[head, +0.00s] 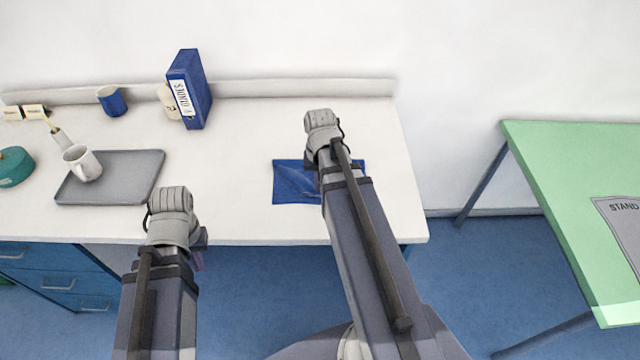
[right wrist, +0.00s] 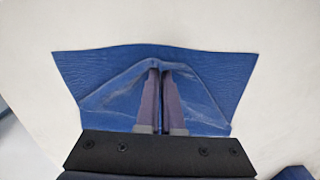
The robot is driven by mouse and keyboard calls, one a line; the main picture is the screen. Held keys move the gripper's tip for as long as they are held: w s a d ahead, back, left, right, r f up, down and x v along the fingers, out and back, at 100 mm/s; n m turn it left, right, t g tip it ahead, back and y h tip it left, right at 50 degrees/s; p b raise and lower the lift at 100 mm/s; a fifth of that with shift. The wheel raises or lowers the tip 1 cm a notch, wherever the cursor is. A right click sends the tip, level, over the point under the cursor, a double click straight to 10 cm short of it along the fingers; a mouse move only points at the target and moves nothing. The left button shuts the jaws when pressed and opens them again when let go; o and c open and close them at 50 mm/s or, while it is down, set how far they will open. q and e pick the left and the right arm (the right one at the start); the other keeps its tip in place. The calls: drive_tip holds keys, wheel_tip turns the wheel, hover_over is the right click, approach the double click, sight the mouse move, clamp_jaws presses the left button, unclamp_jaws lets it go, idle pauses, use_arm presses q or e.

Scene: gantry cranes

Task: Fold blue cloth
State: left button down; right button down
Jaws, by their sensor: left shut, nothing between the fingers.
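The blue cloth (head: 290,182) lies near the front edge of the white table, partly hidden under my right arm. In the right wrist view, the cloth (right wrist: 210,65) has a wide layer on the table and a raised, creased flap that peaks at my right gripper's fingertips. My right gripper (right wrist: 159,72) has its fingers close together at that peak, pinching the flap; in the head view it is hidden behind the arm. My left gripper (head: 199,261) is shut and empty, hanging just off the table's front edge, mostly hidden by its wrist.
A blue binder (head: 190,90) and blue cup (head: 111,101) stand at the back. A green table (head: 570,165) is at the right.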

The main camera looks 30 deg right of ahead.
unclamp_jaws()
idle(1.1)
drive_tip(key=shift+s, duration=0.1)
drive_tip(key=shift+s+a, duration=0.7)
drive_tip(key=shift+s, duration=0.35)
drive_tip(key=shift+s+a, duration=0.15)
drive_tip(key=shift+s, duration=0.05)
drive_tip(key=shift+r, duration=0.2)
drive_tip(key=shift+r+p, duration=0.2)
drive_tip(key=shift+p, duration=0.2)
use_arm(q)
wheel_tip(320, 180, up, 9)
drive_tip(key=p, duration=0.8)
drive_tip(key=shift+s+a, duration=0.3)
drive_tip(key=shift+a, duration=0.1)
use_arm(e)
wheel_tip(320, 180, up, 8)
drive_tip(key=shift+w+r, duration=0.1)
